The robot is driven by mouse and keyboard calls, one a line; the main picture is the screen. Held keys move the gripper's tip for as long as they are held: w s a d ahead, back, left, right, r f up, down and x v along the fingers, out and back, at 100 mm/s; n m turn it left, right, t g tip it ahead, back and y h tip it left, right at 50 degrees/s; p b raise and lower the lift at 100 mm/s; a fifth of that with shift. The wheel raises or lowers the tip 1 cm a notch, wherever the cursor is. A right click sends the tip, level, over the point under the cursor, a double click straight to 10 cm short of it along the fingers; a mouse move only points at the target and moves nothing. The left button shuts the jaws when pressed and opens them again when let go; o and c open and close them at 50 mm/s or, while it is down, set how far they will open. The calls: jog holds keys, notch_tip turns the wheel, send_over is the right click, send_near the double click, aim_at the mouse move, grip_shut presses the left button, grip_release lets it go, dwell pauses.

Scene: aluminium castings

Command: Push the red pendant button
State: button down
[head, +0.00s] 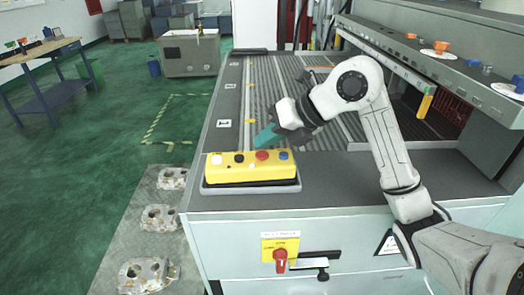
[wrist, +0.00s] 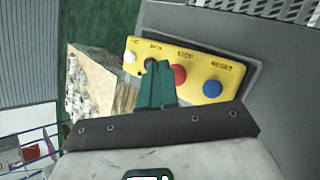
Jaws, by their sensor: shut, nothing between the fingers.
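The yellow pendant box (head: 232,172) lies on a grey tray at the front left corner of the bench. On its top are a white, a black, a red and a blue button in a row. The red button (head: 262,155) also shows in the wrist view (wrist: 179,76), just right of my fingers. The blue button (wrist: 212,88) is right of it. My gripper (head: 262,138) has teal fingers, shut and empty, above and behind the box. In the wrist view the fingers (wrist: 154,84) overlap the box between the black and red buttons; contact cannot be told.
A red rotary switch (head: 281,257) on a yellow plate is on the bench front. A ribbed bed (head: 290,90) lies behind the box. An orange part (head: 441,46) sits on the right shelf.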

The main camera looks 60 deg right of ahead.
aim_at(266, 154)
jog(key=shift+r, duration=0.2)
jog(key=shift+r+p, duration=1.55)
jog(key=shift+r, duration=0.95)
jog(key=shift+f, duration=0.1)
